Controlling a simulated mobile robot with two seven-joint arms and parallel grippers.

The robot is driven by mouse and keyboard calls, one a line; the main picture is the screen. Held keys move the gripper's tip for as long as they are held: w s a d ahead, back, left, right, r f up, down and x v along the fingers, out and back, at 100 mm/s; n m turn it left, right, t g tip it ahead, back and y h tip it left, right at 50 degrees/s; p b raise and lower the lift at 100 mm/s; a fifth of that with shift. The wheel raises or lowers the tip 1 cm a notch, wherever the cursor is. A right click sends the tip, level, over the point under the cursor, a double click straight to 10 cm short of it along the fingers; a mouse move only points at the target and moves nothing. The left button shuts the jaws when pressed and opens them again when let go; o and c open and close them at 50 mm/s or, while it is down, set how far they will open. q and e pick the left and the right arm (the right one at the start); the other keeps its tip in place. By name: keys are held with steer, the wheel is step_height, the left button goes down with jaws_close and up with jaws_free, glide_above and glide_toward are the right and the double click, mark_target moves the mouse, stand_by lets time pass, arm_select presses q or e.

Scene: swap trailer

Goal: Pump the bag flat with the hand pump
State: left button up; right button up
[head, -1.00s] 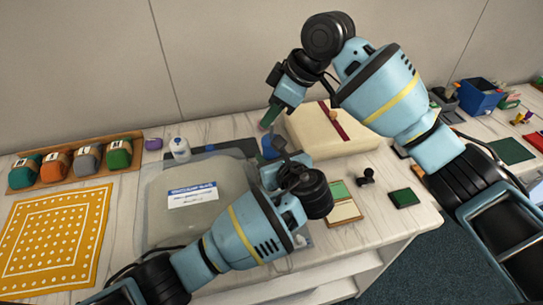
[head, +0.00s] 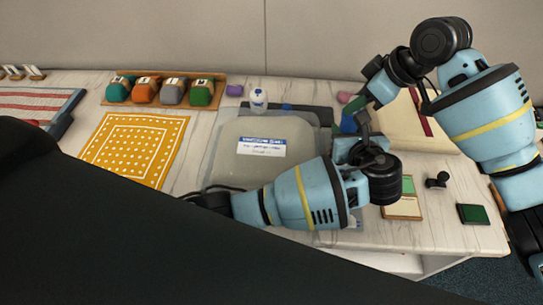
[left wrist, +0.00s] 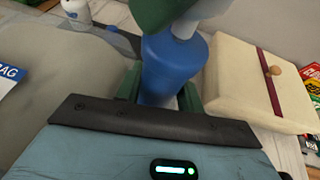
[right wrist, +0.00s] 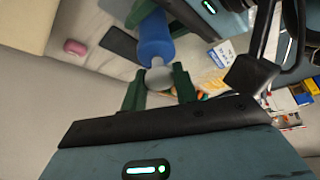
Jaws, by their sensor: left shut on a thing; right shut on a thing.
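The grey bag (head: 228,150) lies on the table with a white and blue label and a clear rim. It looks smooth and rounded on top; its right end is hidden behind my left arm. The hand pump has a blue body (left wrist: 168,72) and a grey handle end (right wrist: 158,78). It stands just right of the bag in the head view (head: 348,123). My left gripper (left wrist: 160,95) is shut around the pump's blue body. My right gripper (right wrist: 159,88) is shut on the grey handle end above it. Where the pump meets the bag is hidden.
A cream box (head: 405,125) with a dark red band lies behind the grippers. A white bottle (head: 258,99) stands behind the bag. A yellow dotted cloth (head: 136,147) lies left of it. A stamp (head: 437,180) and green pad (head: 473,214) lie right. A dark shape hides the lower left.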

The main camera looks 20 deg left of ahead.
steer(key=shift+r, duration=0.1)
steer(key=shift+r, duration=3.95)
steer(key=shift+f, duration=4.05)
steer(key=shift+r, duration=0.15)
